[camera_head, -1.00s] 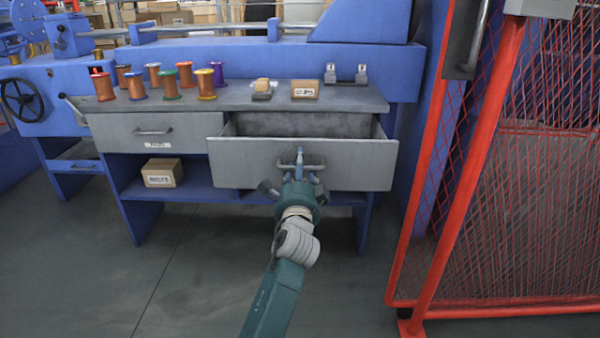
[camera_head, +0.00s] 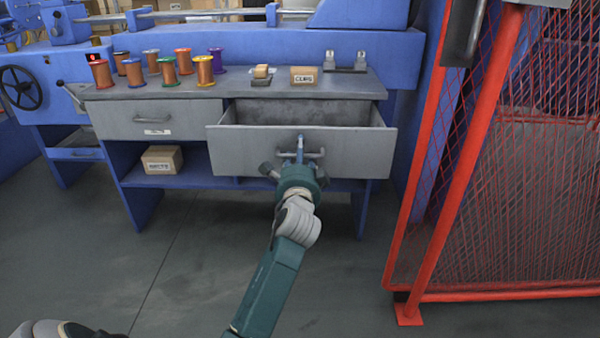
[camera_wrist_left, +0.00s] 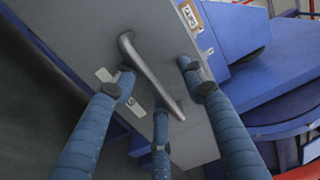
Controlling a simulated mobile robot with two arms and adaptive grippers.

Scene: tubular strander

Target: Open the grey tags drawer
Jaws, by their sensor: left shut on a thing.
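A grey drawer (camera_head: 352,150) under the right half of the bench top is pulled out, and its empty-looking inside shows. Its bar handle (camera_head: 315,155) is at the middle of the front; the handle also shows in the left wrist view (camera_wrist_left: 150,75). My left gripper (camera_head: 300,158) is shut on this handle, with its fingers around the bar in the wrist view (camera_wrist_left: 155,95). Any label on this front is hidden in the head view by the gripper; a small white plate (camera_wrist_left: 105,75) shows in the wrist view. My right gripper is not in view.
A second grey drawer (camera_head: 190,118) to the left is shut; its label is too small to read. Spools (camera_head: 168,72) and small boxes (camera_head: 303,76) stand on the bench. A red mesh fence (camera_head: 455,190) stands close on the right. The floor in front is clear.

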